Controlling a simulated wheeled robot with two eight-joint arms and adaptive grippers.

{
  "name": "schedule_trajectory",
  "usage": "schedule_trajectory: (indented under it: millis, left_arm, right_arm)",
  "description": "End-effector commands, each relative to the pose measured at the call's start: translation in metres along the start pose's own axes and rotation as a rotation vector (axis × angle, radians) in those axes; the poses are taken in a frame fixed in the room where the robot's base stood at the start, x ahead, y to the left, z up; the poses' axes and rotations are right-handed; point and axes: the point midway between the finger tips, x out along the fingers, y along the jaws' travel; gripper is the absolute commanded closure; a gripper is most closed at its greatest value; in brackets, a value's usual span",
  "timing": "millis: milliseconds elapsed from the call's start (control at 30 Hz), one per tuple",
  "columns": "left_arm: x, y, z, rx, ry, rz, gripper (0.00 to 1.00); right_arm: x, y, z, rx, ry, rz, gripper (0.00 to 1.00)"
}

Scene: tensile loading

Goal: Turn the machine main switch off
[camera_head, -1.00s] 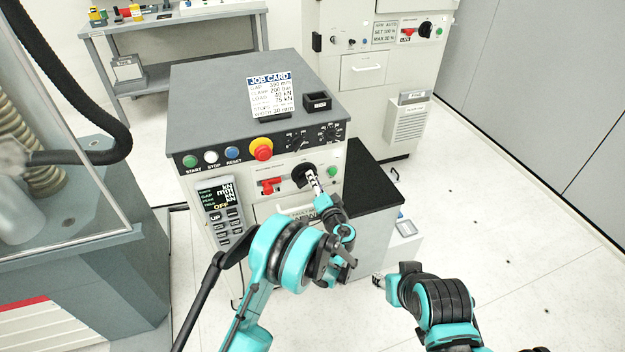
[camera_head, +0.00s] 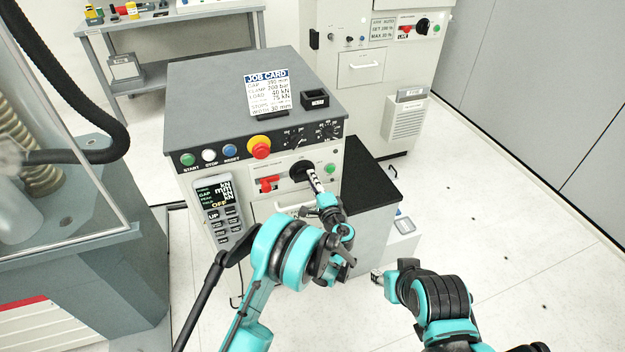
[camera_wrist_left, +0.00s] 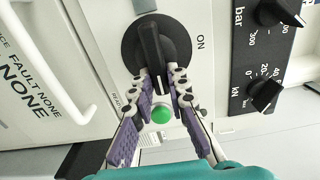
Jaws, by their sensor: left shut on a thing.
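The main switch is a black rotary knob on the machine's front panel. In the head view the knob (camera_head: 302,172) is partly covered by my left gripper (camera_head: 315,182). In the left wrist view the knob (camera_wrist_left: 151,42) has a raised bar, and an ON label (camera_wrist_left: 201,42) is printed to its right. The bar runs roughly up and down in that picture, its near end toward the green light and not toward ON. My left gripper (camera_wrist_left: 161,90) is shut on that near end. My right gripper (camera_head: 377,275) hangs low, away from the panel; its jaws are too small to read.
A red handle (camera_head: 268,184) sits left of the knob, and a green light (camera_head: 330,169) to its right. A red-yellow emergency button (camera_head: 259,147) and rotary dials (camera_head: 294,138) are above. A drawer handle (camera_wrist_left: 55,65) is near the knob. Floor at right is clear.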

Motion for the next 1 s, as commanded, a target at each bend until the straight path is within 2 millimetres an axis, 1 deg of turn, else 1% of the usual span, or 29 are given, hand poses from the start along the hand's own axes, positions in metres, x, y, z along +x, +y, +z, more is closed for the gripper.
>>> schedule_trajectory:
  millis: [367, 400, 467, 500, 767, 833, 933, 1000]
  left_arm:
    - [0.000, 0.001, -0.001, 0.006, 0.001, 0.000, 1.00]
    - [0.000, 0.001, -0.001, 0.005, 0.001, 0.000, 0.82]
    - [0.000, 0.001, -0.001, 0.005, 0.001, 0.000, 0.66]
    - [0.000, 0.001, -0.001, 0.005, 0.001, 0.000, 0.64]
    - [-0.001, 0.000, 0.000, 0.005, 0.001, 0.000, 0.64]
    - [-0.003, 0.000, -0.001, 0.005, 0.001, 0.000, 0.64]
    - [-0.014, 0.000, -0.001, 0.005, 0.002, 0.000, 0.64]
    - [-0.027, 0.000, -0.001, 0.005, 0.004, 0.000, 0.64]
  right_arm:
    - [0.000, 0.000, 0.000, 0.000, 0.000, 0.000, 0.60]
    - [0.000, 0.000, 0.000, 0.000, 0.000, 0.000, 0.60]
    - [0.000, 0.000, 0.000, 0.000, 0.000, 0.000, 0.60]
    - [0.000, 0.000, 0.000, 0.000, 0.000, 0.000, 0.60]
    - [0.000, 0.000, 0.000, 0.000, 0.000, 0.000, 0.60]
    - [0.000, 0.000, 0.000, 0.000, 0.000, 0.000, 0.60]
    - [0.000, 0.000, 0.000, 0.000, 0.000, 0.000, 0.60]
    - [0.000, 0.000, 0.000, 0.000, 0.000, 0.000, 0.60]
